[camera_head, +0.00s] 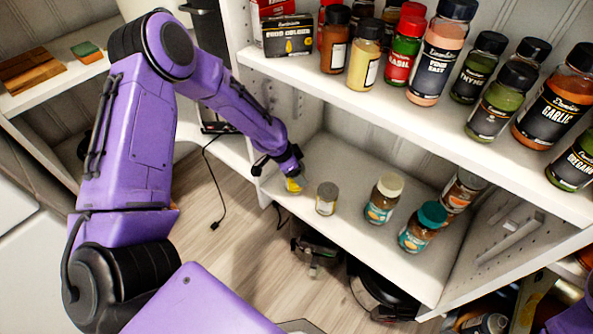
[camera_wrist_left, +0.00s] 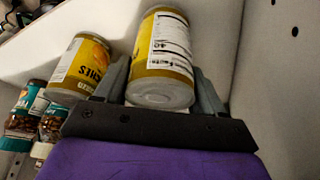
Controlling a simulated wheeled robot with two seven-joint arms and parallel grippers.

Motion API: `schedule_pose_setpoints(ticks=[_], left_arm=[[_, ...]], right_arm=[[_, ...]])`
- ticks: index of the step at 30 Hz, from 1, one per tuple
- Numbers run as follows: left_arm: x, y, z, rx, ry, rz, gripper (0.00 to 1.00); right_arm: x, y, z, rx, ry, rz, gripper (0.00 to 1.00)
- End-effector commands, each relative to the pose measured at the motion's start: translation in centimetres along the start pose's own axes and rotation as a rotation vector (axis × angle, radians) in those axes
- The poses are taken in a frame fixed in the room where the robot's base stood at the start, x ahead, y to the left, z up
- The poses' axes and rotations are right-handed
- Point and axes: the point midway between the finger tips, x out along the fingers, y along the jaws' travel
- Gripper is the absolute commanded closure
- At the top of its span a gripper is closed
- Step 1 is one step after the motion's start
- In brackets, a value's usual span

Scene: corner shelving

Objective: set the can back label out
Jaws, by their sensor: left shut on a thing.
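The yellow can (camera_wrist_left: 165,50) is between the fingers of my left gripper (camera_wrist_left: 162,85) in the left wrist view. Its white panel of small print and tables faces that camera, and its grey end is toward the palm. In the head view my left gripper (camera_head: 289,172) is at the left end of the lower shelf, and only a yellow bit of the can (camera_head: 295,185) shows. I cannot tell whether the can touches the shelf. A second can (camera_head: 326,198) stands just right of it; its large-lettered label shows in the left wrist view (camera_wrist_left: 82,65). My right gripper is not in view.
The lower shelf (camera_head: 345,160) also holds a cream-lidded jar (camera_head: 383,198), a teal-lidded jar (camera_head: 423,227) and another jar (camera_head: 462,192) to the right. The upper shelf (camera_head: 400,105) above is crowded with spice jars. Bare shelf lies behind the cans.

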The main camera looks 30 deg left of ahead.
Motion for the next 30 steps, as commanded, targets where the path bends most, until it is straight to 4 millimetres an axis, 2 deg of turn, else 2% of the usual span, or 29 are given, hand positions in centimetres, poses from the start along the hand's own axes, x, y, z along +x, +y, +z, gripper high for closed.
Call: schedule_pose_setpoints(ticks=[13,14,15,16,25,28,30], left_arm=[[0.7,0.0,0.2,0.000,0.001,-0.001,0.75],[0.6,0.0,0.2,0.000,0.001,-0.001,0.21],[0.6,0.0,0.2,0.000,0.001,-0.001,0.08],[0.6,0.0,0.2,0.000,0.001,-0.001,0.01],[0.5,0.0,0.2,0.000,0.000,0.000,0.01],[-0.8,0.0,-0.4,0.001,0.002,-0.001,0.01],[-2.3,-0.1,-1.1,0.002,0.004,-0.003,0.01]], right_arm=[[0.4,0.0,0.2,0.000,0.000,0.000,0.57],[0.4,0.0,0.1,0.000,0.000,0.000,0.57],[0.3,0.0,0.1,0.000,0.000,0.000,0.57],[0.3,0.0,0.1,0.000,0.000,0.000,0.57],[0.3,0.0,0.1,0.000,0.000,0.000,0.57],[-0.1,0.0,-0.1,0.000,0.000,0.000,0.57],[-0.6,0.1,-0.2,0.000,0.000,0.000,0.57]])
